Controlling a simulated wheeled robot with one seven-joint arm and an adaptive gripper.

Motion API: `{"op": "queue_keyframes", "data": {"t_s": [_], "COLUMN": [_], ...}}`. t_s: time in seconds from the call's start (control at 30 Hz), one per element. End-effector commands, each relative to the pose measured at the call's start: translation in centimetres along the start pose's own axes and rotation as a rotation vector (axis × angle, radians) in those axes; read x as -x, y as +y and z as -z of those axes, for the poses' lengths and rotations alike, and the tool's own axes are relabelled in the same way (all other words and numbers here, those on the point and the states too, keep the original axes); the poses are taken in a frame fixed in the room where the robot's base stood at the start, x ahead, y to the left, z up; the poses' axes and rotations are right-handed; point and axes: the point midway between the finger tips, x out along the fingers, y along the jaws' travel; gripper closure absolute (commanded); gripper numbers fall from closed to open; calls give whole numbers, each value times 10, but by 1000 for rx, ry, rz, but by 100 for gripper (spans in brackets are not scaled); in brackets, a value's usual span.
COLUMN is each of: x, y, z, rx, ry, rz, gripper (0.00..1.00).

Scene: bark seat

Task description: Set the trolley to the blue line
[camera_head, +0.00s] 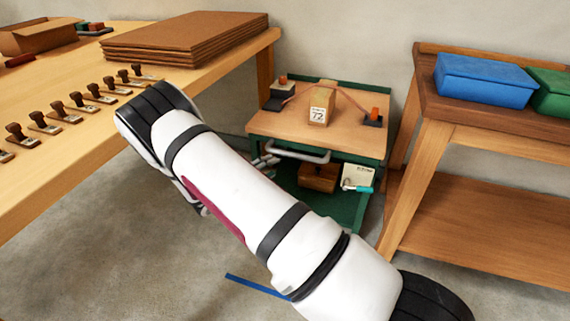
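The trolley (262,124) has a green frame, a wooden top and a green lower shelf. It stands against the back wall between the two benches. Its pale bar handle (298,154) sticks out from its front edge. The blue line (255,285) is a strip on the floor in front of the trolley, apart from it; my arm hides its right part. My gripper (266,161) shows only in small part behind my arm, close to the left end of the handle. I cannot tell whether it touches the handle or how its fingers stand.
A block marked 72 (318,106) and small items with orange tops stand on the trolley. A brown box (318,178) and a white box (358,176) sit below. A workbench (60,146) with stamps is left; a bench (500,143) with bins is right.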

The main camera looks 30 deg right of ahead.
Motion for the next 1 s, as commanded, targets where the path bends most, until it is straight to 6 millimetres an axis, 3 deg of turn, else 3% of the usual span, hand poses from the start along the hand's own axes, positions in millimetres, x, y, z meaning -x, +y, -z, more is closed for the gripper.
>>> {"op": "queue_keyframes", "data": {"t_s": [0.17, 0.7, 1.0], "x": [-18, -117, -136], "y": [1, 1, 0], "z": [0, 1, 0], "rx": [1, -3, -1], "ry": [2, 3, 0], "rz": [1, 0, 0], "gripper": [62, 62, 62]}}
